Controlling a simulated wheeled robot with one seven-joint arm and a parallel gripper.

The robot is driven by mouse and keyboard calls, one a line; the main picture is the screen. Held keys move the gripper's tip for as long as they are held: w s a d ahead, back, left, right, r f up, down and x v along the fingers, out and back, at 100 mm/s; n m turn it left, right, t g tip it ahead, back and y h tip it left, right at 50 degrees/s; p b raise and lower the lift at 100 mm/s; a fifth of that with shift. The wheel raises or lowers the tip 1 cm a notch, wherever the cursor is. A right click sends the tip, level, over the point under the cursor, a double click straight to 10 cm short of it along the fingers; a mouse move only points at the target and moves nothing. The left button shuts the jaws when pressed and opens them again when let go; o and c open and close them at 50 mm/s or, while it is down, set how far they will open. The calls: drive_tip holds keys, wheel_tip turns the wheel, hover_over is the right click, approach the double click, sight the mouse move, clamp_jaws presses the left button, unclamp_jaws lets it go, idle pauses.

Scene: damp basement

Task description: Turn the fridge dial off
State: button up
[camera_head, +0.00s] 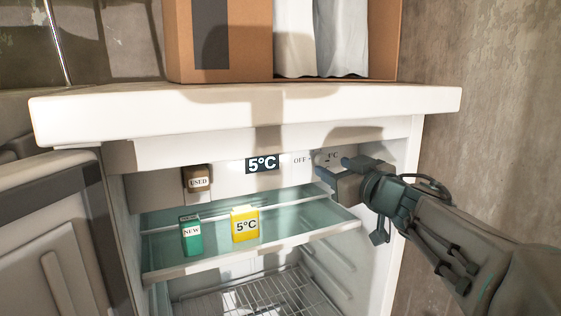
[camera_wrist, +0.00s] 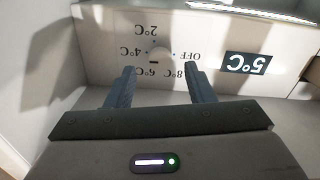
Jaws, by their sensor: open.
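The fridge dial (camera_wrist: 156,53) is a small pale knob on the white control panel, seen upside down in the wrist view. Labels for 2, 4, 6 and 8°C and OFF surround it; its exact pointer direction is hard to tell. The display (camera_head: 262,164) reads 5°C and also shows in the wrist view (camera_wrist: 246,64). My gripper (camera_head: 334,168) is open in front of the panel. In the wrist view its fingers (camera_wrist: 160,74) lie on either side of the dial's line, apparently short of it. In the head view my gripper partly hides the dial area.
The fridge door (camera_head: 55,240) stands open at left. A cardboard box (camera_head: 220,40) stands on top. The fridge's right side wall is close to my gripper.

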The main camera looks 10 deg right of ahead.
sight(324, 162)
drive_tip(key=shift+w+a, duration=0.2)
drive_tip(key=shift+w, duration=0.95)
drive_tip(key=shift+w+a, duration=0.2)
drive_tip(key=shift+w, duration=0.95)
drive_tip(key=c, duration=1)
